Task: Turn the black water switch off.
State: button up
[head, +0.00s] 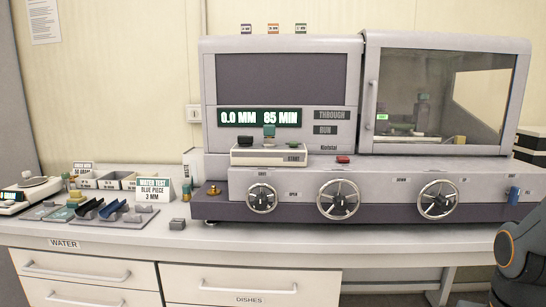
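A grey testing machine (290,180) stands on the bench. On its front sits a pale control box (268,156) with a small black switch-like piece (245,141) at its top left and a green piece beside it. I cannot tell for sure whether this black piece is the water switch, nor its on or off position. A blue lever-like part (514,193) is at the machine's right end. My gripper is out of view; only a dark part of my arm shows at the lower right edge.
Several spoked handwheels (338,199) stick out from the machine's front. A display (260,117) reads "0.0 MM 85 MIN". A red button (343,159) sits mid-ledge. Shoe-like pieces (112,210), a sign (154,190) and bins stand at left. The front bench strip is mostly clear.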

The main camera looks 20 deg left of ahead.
aim_at(243, 141)
jog(key=u, duration=1.4)
jog(key=k, duration=0.4)
jog(key=z, duration=0.6)
jog(key=i, duration=1)
